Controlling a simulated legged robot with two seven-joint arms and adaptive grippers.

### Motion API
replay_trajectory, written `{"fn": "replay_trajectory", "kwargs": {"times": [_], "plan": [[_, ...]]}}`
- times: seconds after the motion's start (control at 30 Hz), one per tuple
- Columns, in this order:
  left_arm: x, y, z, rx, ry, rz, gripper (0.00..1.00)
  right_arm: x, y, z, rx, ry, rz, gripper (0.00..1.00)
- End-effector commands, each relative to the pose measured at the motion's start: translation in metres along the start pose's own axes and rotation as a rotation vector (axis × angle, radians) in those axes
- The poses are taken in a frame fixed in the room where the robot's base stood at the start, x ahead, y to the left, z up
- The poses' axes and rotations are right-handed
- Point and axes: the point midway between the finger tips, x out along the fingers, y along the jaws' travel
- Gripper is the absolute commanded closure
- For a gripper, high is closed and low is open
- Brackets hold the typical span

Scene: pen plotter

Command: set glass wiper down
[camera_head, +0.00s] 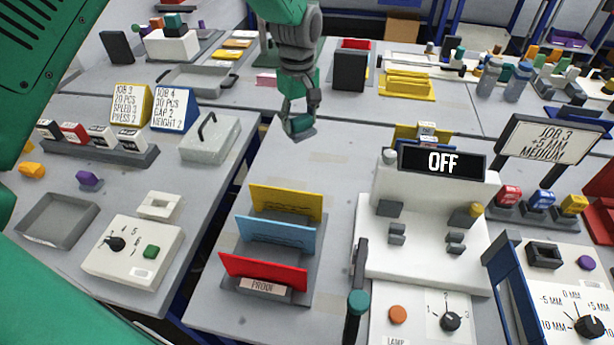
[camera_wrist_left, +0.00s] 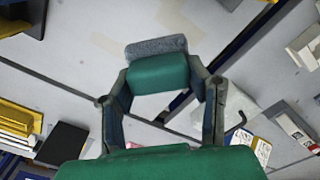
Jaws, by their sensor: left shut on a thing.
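My left gripper (camera_head: 299,113) hangs above the bare grey table behind the colored card rack. It is shut on the glass wiper (camera_head: 301,129), a small teal block, which looks clear of the table. In the left wrist view, the wiper (camera_wrist_left: 158,72) shows a teal body and a grey pad, gripped between the two fingers of my left gripper (camera_wrist_left: 162,82). Its underside is hidden. My right gripper is out of view.
The rack (camera_head: 270,240) with yellow, blue and red dividers stands in front. A white device reading OFF (camera_head: 430,215) is on the right. A grey lidded box (camera_head: 210,138) sits left across a table gap. Bare tabletop (camera_head: 335,165) surrounds the area below the gripper.

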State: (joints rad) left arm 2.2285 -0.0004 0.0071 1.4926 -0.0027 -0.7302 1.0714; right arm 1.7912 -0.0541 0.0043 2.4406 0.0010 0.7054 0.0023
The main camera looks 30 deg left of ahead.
Motion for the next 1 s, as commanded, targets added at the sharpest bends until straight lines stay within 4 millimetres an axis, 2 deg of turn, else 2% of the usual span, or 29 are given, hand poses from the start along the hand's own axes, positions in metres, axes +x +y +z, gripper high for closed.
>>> {"fn": "replay_trajectory", "kwargs": {"times": [0.03,0.37,0.47,0.7,1.0], "plan": [[0.014,-0.003,-0.001,-0.002,-0.004,-0.004,1.0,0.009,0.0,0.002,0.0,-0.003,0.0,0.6],[0.056,0.0,0.001,0.0,-0.002,-0.004,1.0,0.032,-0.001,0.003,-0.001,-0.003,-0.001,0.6],[0.067,0.001,0.002,-0.001,-0.002,-0.007,1.0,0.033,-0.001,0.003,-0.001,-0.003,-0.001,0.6],[0.109,-0.001,0.001,-0.001,-0.002,-0.005,1.0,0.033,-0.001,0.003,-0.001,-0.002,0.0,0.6],[0.137,-0.002,0.0,-0.002,-0.003,-0.004,1.0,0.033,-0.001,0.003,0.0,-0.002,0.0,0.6]]}}
